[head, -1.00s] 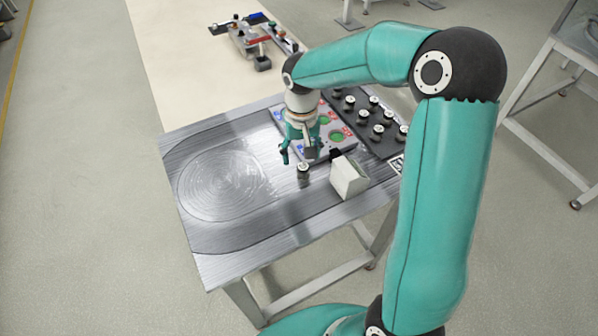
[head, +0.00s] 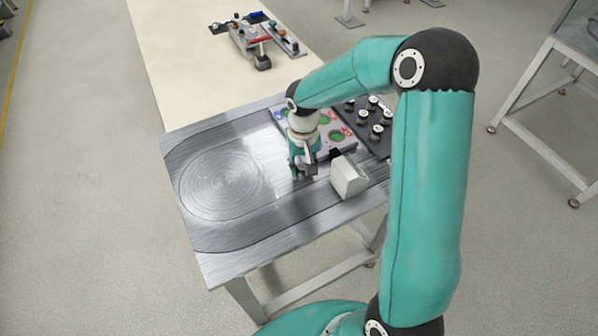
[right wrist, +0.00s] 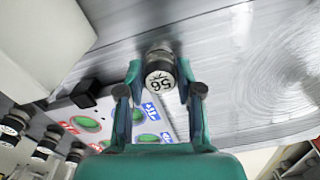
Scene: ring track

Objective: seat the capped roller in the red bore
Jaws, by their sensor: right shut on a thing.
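The capped roller (right wrist: 159,78) is a dark cylinder with a white cap marked 56. In the right wrist view it sits between the fingers of my right gripper (right wrist: 160,80), which is shut on it. In the head view my right gripper (head: 303,175) is low over the metal table, in front of the bore plate (head: 325,149), and largely hides the roller. The plate has green round recesses, with red marks (head: 346,131) at its right side and blue marks elsewhere. My left gripper is not in view.
A white block (head: 348,177) stands close to the right of the gripper. A dark tray (head: 382,140) with several capped rollers lies behind it. The ring track (head: 222,180) at the left is clear. A fixture (head: 250,42) sits on the far pale table.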

